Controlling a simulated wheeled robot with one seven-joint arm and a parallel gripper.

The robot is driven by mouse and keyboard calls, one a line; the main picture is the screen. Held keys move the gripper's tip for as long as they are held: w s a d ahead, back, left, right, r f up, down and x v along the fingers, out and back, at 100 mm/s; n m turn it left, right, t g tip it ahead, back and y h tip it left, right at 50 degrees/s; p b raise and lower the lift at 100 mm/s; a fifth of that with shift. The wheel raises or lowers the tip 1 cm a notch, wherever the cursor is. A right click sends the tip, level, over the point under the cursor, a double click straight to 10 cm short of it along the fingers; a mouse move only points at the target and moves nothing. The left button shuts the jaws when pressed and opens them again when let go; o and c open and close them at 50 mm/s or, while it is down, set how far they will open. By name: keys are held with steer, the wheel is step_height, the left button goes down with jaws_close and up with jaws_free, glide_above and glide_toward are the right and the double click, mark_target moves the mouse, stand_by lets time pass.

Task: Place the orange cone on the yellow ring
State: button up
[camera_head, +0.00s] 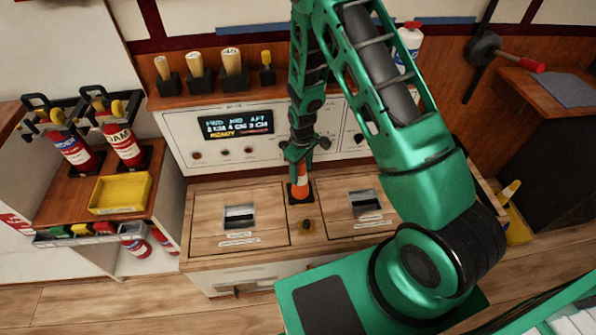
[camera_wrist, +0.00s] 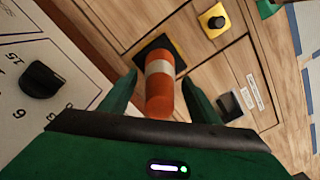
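The orange cone (camera_head: 300,188), with a white band, stands on a dark square base on the wooden counter, below the control panel. In the wrist view the cone (camera_wrist: 160,92) lies between the two fingers of my gripper (camera_wrist: 158,95), with narrow gaps visible on both sides. My gripper (camera_head: 299,157) is open and comes down over the cone from above.
Counter hatches (camera_head: 238,216) (camera_head: 366,201) lie on both sides of the cone. The control panel (camera_head: 205,139) rises close behind. A yellow tray (camera_head: 120,194) and red extinguishers (camera_head: 123,143) stand at left. Wooden-topped handles (camera_head: 232,62) line the shelf above.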

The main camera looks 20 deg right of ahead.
step_height(320, 180, up, 12)
steer(key=shift+r, duration=0.1)
stand_by(0.7)
steer(key=shift+d, duration=0.1)
steer(key=s+d+r+m, duration=0.3)
steer(key=s+d+r, duration=0.4)
steer(key=r, duration=0.2)
steer(key=s+d+r+m, duration=0.4)
steer(key=s+d+r, duration=0.25)
steer(key=r, duration=0.35)
steer(key=s+d+r+m, duration=0.1)
steer(key=s+r+m, duration=0.2)
steer(key=s, duration=0.7)
steer(key=s+d+r+m, duration=0.1)
steer(key=s+r+m, duration=0.2)
steer(key=s, duration=0.7)
steer(key=shift+d+r, duration=0.35)
steer(key=shift+r, duration=0.3)
